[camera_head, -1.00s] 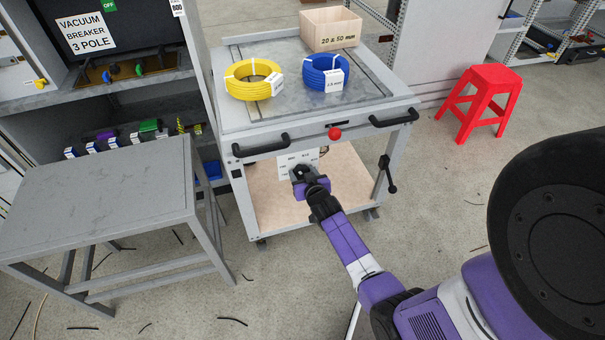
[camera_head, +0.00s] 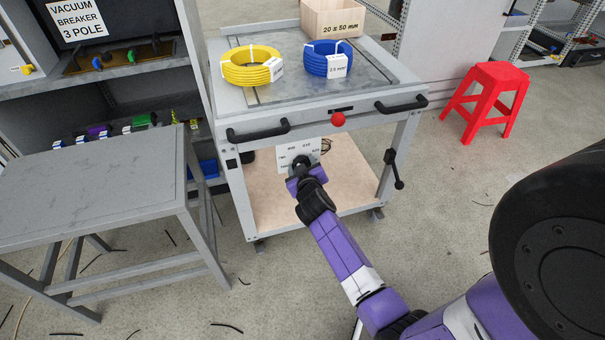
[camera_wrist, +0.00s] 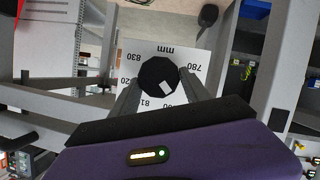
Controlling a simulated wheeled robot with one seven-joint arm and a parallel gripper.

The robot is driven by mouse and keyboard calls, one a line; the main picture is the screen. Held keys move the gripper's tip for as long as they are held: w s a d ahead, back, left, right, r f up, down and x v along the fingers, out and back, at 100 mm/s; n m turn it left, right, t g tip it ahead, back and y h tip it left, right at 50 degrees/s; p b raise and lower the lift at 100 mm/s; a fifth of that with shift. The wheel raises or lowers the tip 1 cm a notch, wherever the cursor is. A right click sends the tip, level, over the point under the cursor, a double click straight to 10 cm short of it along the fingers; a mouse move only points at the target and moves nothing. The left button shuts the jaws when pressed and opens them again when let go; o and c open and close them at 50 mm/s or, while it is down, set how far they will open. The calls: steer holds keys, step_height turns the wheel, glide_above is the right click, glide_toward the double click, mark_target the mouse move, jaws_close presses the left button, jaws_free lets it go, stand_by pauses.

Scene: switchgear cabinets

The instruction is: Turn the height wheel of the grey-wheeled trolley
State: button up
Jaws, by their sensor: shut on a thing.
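The trolley (camera_head: 290,128) stands ahead, a light grey frame with a metal top and a wooden lower shelf. Its height wheel shows in the wrist view as a dark faceted knob (camera_wrist: 158,72) with a pale mark on its face. The knob sits before a white scale plate (camera_wrist: 190,55), marked in mm with numbers such as 780, 810 and 830. The plate also shows below the trolley top in the head view (camera_head: 297,150). My gripper (camera_wrist: 160,86) has one finger on each side of the knob and is shut on it. In the head view my gripper (camera_head: 303,170) hides most of the knob.
A yellow coil (camera_head: 245,74), a blue coil (camera_head: 318,64) and an open box (camera_head: 328,20) stand on the trolley. Black handles (camera_head: 258,133), a red ball knob (camera_head: 338,120) and a black crank lever (camera_head: 394,170) are near my arm. A grey table (camera_head: 95,185) stands left, a red stool (camera_head: 490,95) right.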

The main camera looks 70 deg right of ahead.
steer(key=n+h+b, duration=0.1)
steer(key=b, duration=0.1)
steer(key=n+g+h+b, duration=0.1)
steer(key=n+b, duration=0.1)
steer(key=b, duration=0.1)
steer(key=shift+w+a+f, duration=0.15)
steer(key=shift+a+f, duration=0.05)
steer(key=shift+n+g, duration=0.3)
steer(key=shift+n, duration=0.1)
steer(key=o, duration=1.3)
steer(key=shift+o, duration=0.2)
steer(key=p+v, duration=0.1)
steer(key=v, duration=0.6)
steer(key=shift+a, duration=0.35)
steer(key=shift+r, duration=0.2)
